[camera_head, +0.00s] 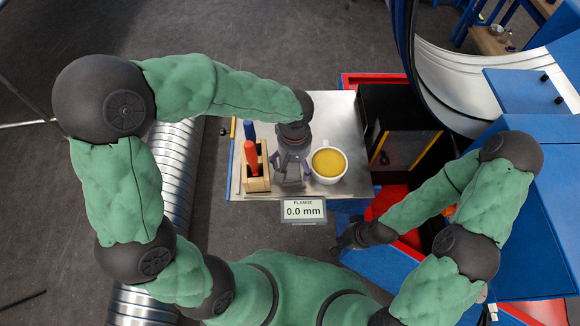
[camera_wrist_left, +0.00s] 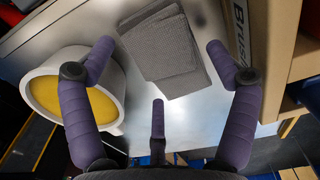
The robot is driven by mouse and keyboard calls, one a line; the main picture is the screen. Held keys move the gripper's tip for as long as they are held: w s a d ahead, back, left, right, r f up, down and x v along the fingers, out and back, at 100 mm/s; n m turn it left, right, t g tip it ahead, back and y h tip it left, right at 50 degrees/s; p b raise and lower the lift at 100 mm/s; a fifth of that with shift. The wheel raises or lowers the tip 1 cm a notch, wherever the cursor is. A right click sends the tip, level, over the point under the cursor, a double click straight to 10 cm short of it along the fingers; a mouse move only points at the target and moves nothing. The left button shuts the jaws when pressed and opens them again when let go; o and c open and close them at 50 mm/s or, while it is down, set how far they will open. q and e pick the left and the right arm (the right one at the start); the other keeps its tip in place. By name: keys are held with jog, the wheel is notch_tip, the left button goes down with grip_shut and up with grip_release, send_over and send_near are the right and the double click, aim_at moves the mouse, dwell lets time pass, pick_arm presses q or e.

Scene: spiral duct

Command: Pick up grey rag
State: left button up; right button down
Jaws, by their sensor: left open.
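The grey rag (camera_wrist_left: 168,55) lies folded on the metal tabletop in the left wrist view. It has a fine woven texture. My left gripper (camera_head: 291,172) is over the tabletop, between the wooden holder and the mug. In the left wrist view its purple fingers (camera_wrist_left: 160,62) are spread open, with the rag between and beyond the tips. Nothing is held. In the head view the left gripper and arm hide the rag. My right gripper (camera_head: 350,237) is at the lower right of the table, dark and small; its fingers cannot be made out clearly.
A white mug of yellow liquid (camera_head: 328,163) stands right of the left gripper and close to a finger in the wrist view (camera_wrist_left: 75,95). A wooden holder (camera_head: 257,180) with red and blue handles stands to the left. A "0.0 mm" display (camera_head: 303,210) is at the front edge.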

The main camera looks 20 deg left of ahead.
aim_at(295, 166)
pick_arm(q)
jog(key=c, duration=0.9)
jog(key=shift+r, duration=0.1)
jog(key=shift+c, duration=0.2)
jog(key=shift+r, duration=0.2)
jog(key=r, duration=0.3)
jog(key=shift+s+d+r, duration=0.1)
jog(key=shift+s+d, duration=0.05)
jog(key=shift+d, duration=0.05)
jog(key=s+d+r, duration=0.7)
jog(key=d+r, duration=0.2)
jog(key=d, duration=0.2)
jog(key=shift+s+p, duration=0.3)
jog(key=shift+p, duration=0.1)
jog(key=shift+d+r, duration=0.1)
